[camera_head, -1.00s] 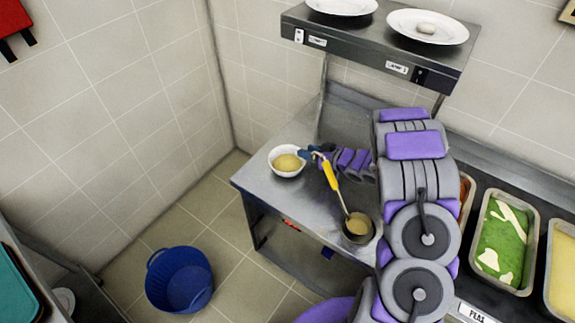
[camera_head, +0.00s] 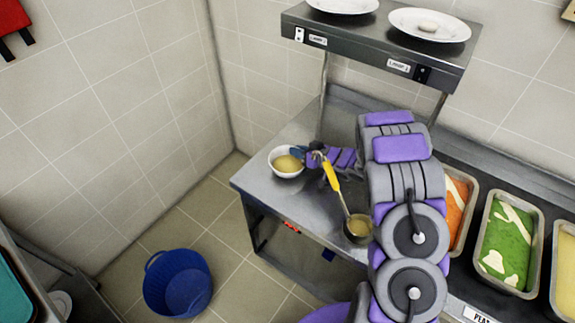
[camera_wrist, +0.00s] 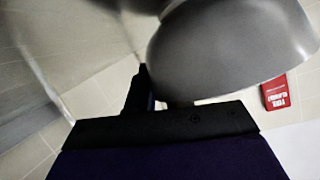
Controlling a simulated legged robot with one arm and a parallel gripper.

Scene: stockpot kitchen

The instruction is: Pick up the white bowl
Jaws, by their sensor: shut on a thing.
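The white bowl (camera_head: 275,161) holds a yellowish food and is at the left end of the steel counter (camera_head: 285,205) in the head view. My gripper (camera_head: 299,155) is shut on its right rim. In the wrist view a large rounded grey surface, apparently the shaded bowl (camera_wrist: 230,50), is just beyond one dark finger (camera_wrist: 138,90). The other finger is hard to make out. I cannot tell whether the bowl touches the counter.
A yellow-handled ladle (camera_head: 331,177) with food in its cup is close to my gripper. Trays of orange (camera_head: 452,215) and green food (camera_head: 508,235) are at right. A shelf with plates (camera_head: 430,25) is above. A blue basket (camera_head: 178,283) stands on the floor.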

